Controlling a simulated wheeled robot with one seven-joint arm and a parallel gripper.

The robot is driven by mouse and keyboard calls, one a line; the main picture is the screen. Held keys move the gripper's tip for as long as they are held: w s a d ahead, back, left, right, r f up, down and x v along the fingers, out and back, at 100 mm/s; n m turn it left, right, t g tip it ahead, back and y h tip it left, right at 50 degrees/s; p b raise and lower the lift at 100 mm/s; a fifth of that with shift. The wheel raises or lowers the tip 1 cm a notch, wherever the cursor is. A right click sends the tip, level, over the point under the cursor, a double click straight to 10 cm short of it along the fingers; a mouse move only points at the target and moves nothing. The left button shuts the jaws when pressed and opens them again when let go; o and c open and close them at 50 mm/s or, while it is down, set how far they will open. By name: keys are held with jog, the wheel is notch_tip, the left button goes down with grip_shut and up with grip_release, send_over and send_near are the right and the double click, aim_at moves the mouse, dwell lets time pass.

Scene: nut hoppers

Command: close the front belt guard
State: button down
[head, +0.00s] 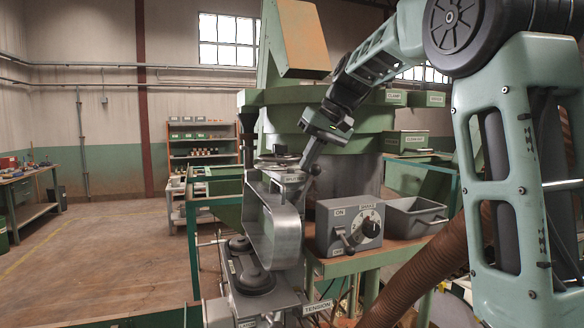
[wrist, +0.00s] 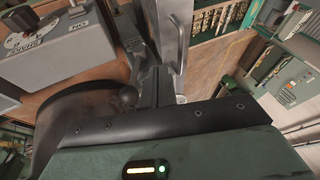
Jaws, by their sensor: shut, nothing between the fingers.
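The front belt guard (head: 288,240) is a grey metal cover with rounded ends. In the head view it stands raised on edge, left of the control box, with its hollow side facing left. The dark pulleys (head: 256,280) below it are uncovered. My gripper (head: 308,168) is shut and empty, pointing down at the guard's upper right end, close to a labelled plate; I cannot tell whether it touches. In the wrist view the shut fingers (wrist: 162,85) point at a grey metal strip (wrist: 174,30), seemingly the guard. A dark round knob (wrist: 128,96) is beside the fingers.
A control box (head: 350,228) with a lever and dial stands just right of the guard. A grey bin (head: 415,217) is further right. The large green hopper machine (head: 320,120) rises behind. Open floor (head: 110,250) lies to the left.

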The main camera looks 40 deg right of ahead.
jog(key=shift+w+a+f+p, duration=0.3)
jog(key=shift+a+f, duration=0.2)
jog(key=shift+a, duration=0.15)
jog(key=shift+w+a+f+p, duration=0.2)
jog(key=shift+a+f+p, duration=0.1)
jog(key=shift+a+f, duration=0.25)
jog(key=shift+w+a+f+p, duration=0.3)
jog(key=shift+a+f, duration=0.15)
jog(key=shift+a, duration=0.25)
jog(key=shift+a, duration=0.1)
